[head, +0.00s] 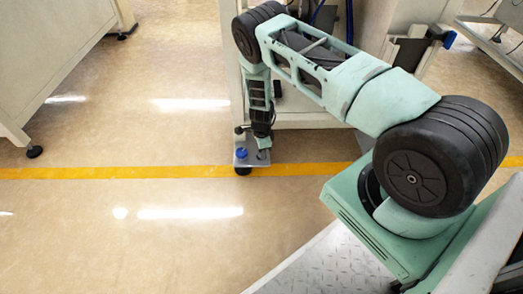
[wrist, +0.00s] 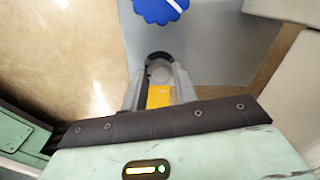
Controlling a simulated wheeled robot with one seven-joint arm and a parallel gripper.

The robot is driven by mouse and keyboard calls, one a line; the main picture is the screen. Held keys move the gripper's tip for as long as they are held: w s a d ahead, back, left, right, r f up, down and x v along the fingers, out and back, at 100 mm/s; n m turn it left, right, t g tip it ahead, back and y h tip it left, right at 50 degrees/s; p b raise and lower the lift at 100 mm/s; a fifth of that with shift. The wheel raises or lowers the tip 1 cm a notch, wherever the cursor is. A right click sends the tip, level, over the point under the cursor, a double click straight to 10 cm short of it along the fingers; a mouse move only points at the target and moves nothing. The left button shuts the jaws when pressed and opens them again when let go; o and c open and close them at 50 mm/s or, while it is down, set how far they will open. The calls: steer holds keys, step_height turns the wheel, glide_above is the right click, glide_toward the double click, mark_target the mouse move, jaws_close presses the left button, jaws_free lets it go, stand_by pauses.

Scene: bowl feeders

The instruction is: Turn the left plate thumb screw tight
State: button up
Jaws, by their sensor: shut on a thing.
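A flat grey plate (head: 240,164) juts out near the foot of the pale machine, above the floor. A blue scalloped knob (head: 241,153) stands on its left part. In the wrist view this knob (wrist: 160,8) has a white line across its top and is cut off by the upper edge. My gripper (head: 264,149) points down over the right part of the plate, beside the blue knob and apart from it. In the wrist view, my gripper (wrist: 161,84) is shut on a small dark rounded piece (wrist: 160,57). I cannot tell whether that piece is a thumb screw.
A pale machine body (head: 300,118) stands right behind the plate. A yellow floor line (head: 120,172) runs past the plate. Another pale cabinet (head: 60,50) stands at the upper left. The floor left of the plate is clear.

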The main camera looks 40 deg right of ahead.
steer(key=o, duration=1)
steer(key=shift+c, duration=0.2)
step_height(320, 180, up, 18)
steer(key=p, duration=0.7)
steer(key=shift+f, duration=0.25)
